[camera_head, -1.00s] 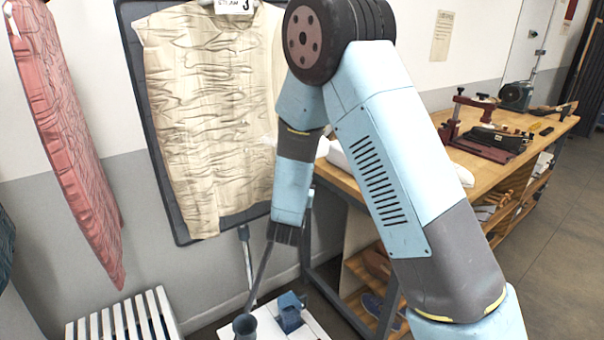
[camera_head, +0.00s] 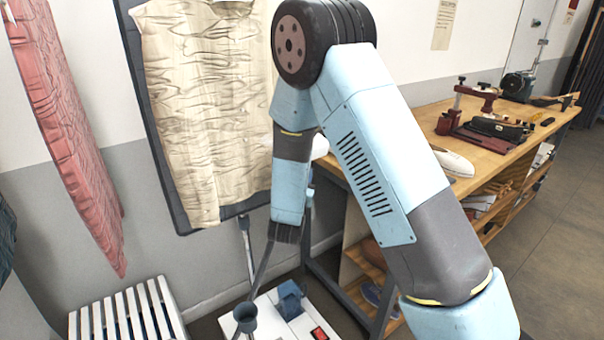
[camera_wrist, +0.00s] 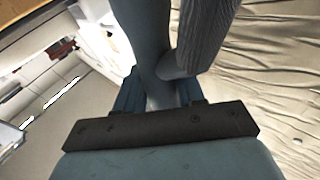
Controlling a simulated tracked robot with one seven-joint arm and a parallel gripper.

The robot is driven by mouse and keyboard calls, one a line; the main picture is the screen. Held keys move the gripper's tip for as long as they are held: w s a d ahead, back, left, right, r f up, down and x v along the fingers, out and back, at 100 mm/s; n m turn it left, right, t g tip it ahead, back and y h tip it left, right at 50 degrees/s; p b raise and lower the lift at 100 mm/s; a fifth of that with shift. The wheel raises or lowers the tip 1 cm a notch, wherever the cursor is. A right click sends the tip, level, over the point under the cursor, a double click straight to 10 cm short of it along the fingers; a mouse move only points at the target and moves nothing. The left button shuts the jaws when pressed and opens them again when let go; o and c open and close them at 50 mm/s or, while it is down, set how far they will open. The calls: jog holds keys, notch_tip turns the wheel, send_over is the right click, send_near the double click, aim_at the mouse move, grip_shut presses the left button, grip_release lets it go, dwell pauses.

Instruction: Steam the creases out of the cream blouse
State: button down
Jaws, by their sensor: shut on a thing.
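The cream blouse (camera_head: 205,110) hangs against a dark upright board (camera_head: 153,120), its front covered in creases. Its creased cloth also fills the right side of the wrist view (camera_wrist: 275,75). My gripper (camera_wrist: 158,92) is shut on a grey steamer head (camera_wrist: 205,38), which lies close to the cloth; I cannot tell whether they touch. A dark hose (camera_head: 262,268) runs down from behind my arm towards the white steamer base (camera_head: 305,325), which has a red switch.
A pink creased garment (camera_head: 68,150) hangs at the left. A white slatted stand (camera_head: 125,312) is at the lower left. A wooden workbench (camera_head: 480,160) with red and black tools stands at the right. Grey floor (camera_head: 550,230) is clear beyond it.

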jog(key=shift+f, duration=1.8)
jog(key=shift+f, duration=2.45)
jog(key=shift+f, duration=0.1)
jog(key=shift+f, duration=2.45)
jog(key=s+d, duration=0.3)
jog(key=s, duration=0.2)
jog(key=shift+d, duration=0.2)
